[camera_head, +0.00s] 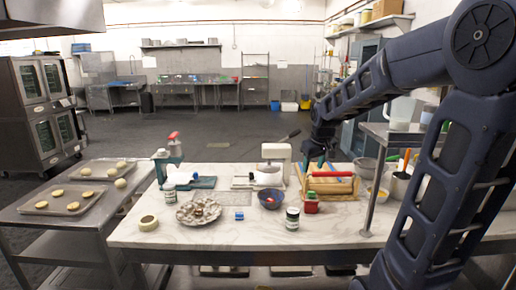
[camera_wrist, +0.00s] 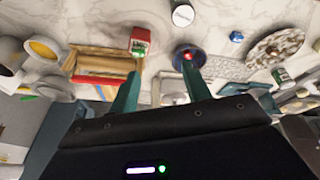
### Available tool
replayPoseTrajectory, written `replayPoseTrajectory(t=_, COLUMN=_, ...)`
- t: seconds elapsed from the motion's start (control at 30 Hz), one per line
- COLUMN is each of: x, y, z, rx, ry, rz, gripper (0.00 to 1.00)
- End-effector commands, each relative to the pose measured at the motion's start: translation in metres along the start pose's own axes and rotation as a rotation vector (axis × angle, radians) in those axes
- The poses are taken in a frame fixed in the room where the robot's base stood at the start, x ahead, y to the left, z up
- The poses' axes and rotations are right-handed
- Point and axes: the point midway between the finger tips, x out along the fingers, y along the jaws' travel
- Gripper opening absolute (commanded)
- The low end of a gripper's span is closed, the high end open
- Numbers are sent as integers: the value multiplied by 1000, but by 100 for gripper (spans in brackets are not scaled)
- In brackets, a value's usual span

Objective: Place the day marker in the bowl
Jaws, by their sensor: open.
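A small blue block (camera_head: 239,215), which may be the day marker, lies on the marble counter between the patterned plate and the bowl. It also shows in the wrist view (camera_wrist: 236,37). The dark blue bowl (camera_head: 270,204) stands to its right, near the counter's middle. In the wrist view the bowl (camera_wrist: 176,57) has something small and red inside. My gripper (camera_head: 318,163) is above the back right of the counter, near the wooden rack. Its two teal fingers (camera_wrist: 161,72) are spread apart with nothing between them.
A patterned plate (camera_head: 187,216), a tape roll (camera_head: 148,223), a jar (camera_head: 292,219) and a red-and-green container (camera_head: 311,205) stand around the bowl. A wooden rack (camera_head: 328,188) and a white scale (camera_head: 273,165) stand behind. The counter's front edge is mostly clear.

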Motion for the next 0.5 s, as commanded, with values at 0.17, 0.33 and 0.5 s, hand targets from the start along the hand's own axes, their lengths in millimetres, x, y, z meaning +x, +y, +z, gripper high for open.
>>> replayPoseTrajectory(t=0.17, x=-32, y=6, z=43, rx=86, ry=15, rz=28, gripper=48)
replayPoseTrajectory(t=0.33, x=-56, y=8, z=85, rx=168, ry=29, rz=48, gripper=48)
replayPoseTrajectory(t=0.5, x=-73, y=7, z=128, rx=252, ry=42, rz=62, gripper=48)
